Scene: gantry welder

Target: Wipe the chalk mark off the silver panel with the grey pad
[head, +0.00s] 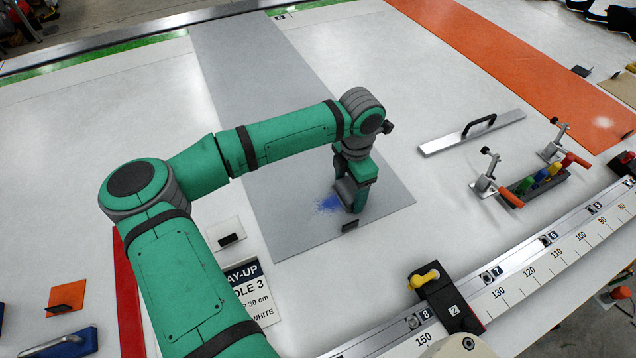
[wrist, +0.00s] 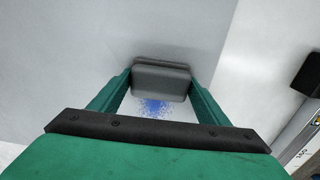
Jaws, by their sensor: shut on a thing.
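The silver panel (head: 290,210) is a long flat grey strip running from the back to the near middle of the table. A speckled blue chalk mark (head: 328,204) lies on its near part, just left of my gripper (head: 350,193). My gripper points down over the panel. In the wrist view, both green fingers are closed on the sides of the grey pad (wrist: 160,84). The blue mark (wrist: 155,106) shows there beside the pad, between the fingers, partly covered. I cannot tell whether the pad touches the panel.
A silver bar with a black handle (head: 472,132), clamps (head: 487,175) and a rack of coloured items (head: 540,180) lie to the right. A ruler rail (head: 530,270) runs along the front.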

